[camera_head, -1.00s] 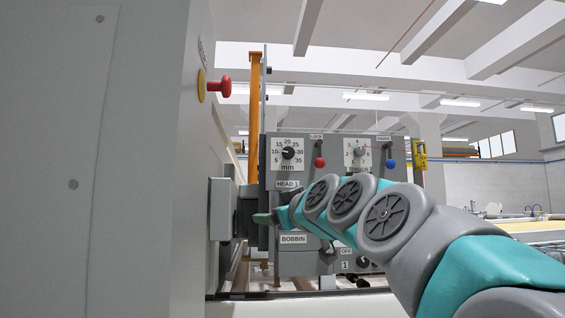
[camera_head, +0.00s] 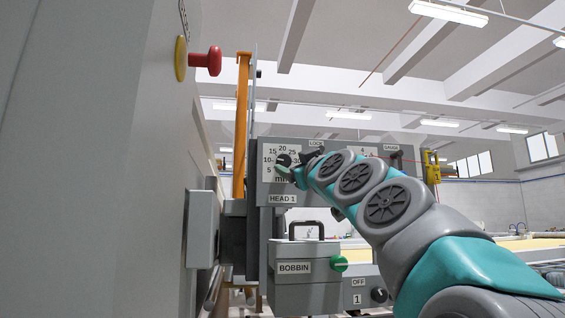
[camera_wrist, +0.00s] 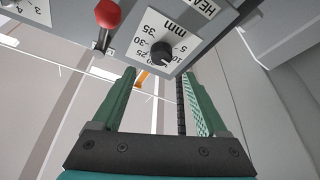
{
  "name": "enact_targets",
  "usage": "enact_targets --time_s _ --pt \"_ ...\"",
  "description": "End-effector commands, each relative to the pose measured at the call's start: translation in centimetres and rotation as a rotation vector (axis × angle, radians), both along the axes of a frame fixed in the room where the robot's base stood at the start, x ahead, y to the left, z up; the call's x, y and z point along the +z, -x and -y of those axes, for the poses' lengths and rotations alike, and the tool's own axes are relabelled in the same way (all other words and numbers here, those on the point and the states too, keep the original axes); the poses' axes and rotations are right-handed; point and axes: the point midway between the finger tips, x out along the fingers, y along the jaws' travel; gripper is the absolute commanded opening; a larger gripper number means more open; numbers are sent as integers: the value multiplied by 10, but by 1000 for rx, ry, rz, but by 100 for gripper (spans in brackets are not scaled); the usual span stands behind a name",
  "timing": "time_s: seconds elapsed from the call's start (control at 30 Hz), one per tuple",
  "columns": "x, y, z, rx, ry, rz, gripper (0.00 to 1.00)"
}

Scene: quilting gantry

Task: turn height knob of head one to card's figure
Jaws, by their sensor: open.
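The height knob of head one is a round black knob (camera_head: 283,160) on a white mm dial (camera_head: 269,181), above the HEAD 1 label (camera_head: 282,199). In the wrist view the same knob (camera_wrist: 162,53) shows upside down on its dial, just beyond my fingertips. My gripper (camera_wrist: 158,73) is open and empty, its two green fingers reaching toward the knob from either side, apart from it as far as I can tell. In the head view my gripper (camera_head: 297,173) partly covers the dial's right side. The knob's exact setting is not readable. I see no card.
A red-ended lock lever (camera_wrist: 108,14) stands close beside the dial in the wrist view. A red stop button (camera_head: 206,61) juts from the grey wall at left.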

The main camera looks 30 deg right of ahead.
Motion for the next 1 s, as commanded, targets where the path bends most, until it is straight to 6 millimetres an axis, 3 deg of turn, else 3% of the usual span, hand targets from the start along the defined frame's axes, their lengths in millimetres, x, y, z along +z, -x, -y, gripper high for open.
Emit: enact_targets --time_s 0.5,0.97,1.0 --pt "20 -59 7 0 0 -5 76" --pt "23 -65 6 2 -1 -2 76" --pt "23 -65 6 2 -1 -2 72"
